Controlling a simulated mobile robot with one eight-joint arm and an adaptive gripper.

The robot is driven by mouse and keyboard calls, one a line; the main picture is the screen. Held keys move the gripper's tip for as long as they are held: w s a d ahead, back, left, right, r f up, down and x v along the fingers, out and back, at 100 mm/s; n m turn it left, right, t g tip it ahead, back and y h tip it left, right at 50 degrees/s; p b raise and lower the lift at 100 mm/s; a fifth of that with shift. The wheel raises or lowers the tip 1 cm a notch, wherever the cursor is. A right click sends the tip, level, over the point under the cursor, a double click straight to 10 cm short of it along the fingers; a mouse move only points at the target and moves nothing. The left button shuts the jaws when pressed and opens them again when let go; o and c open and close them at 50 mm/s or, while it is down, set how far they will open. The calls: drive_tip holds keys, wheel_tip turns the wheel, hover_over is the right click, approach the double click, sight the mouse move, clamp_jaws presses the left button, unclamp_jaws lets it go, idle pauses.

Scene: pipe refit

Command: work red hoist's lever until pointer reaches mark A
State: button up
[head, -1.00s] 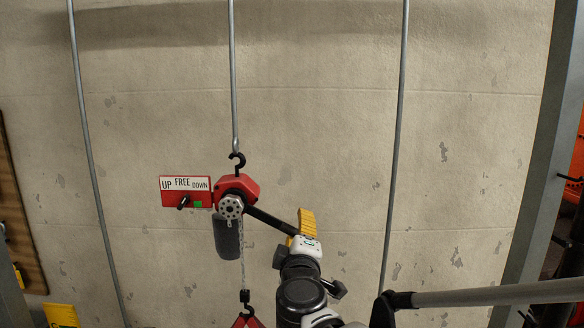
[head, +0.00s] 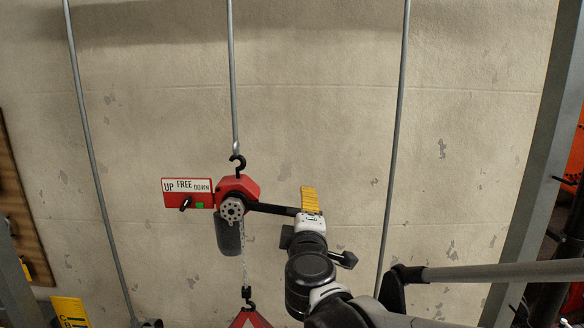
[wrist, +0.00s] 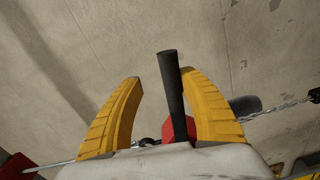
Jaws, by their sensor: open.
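The red hoist (head: 238,188) hangs from a black hook on a grey rod. Its black lever (head: 272,208) points right, almost level, sloping slightly down. My gripper (head: 309,190) is at the lever's outer end, its yellow fingers pointing up. In the wrist view, my gripper (wrist: 160,78) is open with the lever (wrist: 175,95) between its fingers, nearer the right one; whether they touch is unclear. I cannot make out the pointer or mark A.
A chain (head: 246,265) runs from the hoist to a red load (head: 249,319) at the bottom edge. Grey rods (head: 394,150) stand left and right of the hoist. A grey bar (head: 500,271) crosses at lower right.

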wheel_tip(320, 180, up, 2)
drive_tip(key=shift+r+n+p, duration=0.2)
drive_tip(key=shift+n+p, duration=0.2)
drive_tip(key=shift+p, duration=0.15)
drive_tip(key=shift+f, duration=0.1)
drive_tip(key=shift+n, duration=0.8)
drive_tip(key=r+p, duration=0.1)
drive_tip(key=r, duration=0.1)
drive_tip(key=a+r+p, duration=0.1)
drive_tip(key=r+p, duration=0.1)
drive_tip(key=shift+f, duration=0.1)
drive_tip(key=shift+d+f+m+b, duration=0.25)
drive_tip(key=shift+f+m+b, duration=0.15)
drive_tip(key=shift+f+b, duration=0.5)
drive_tip(key=shift+d+f+m+b, duration=0.25)
drive_tip(key=shift+f+m+b, duration=0.15)
drive_tip(key=shift+f+b, duration=0.5)
drive_tip(key=shift+f, duration=0.2)
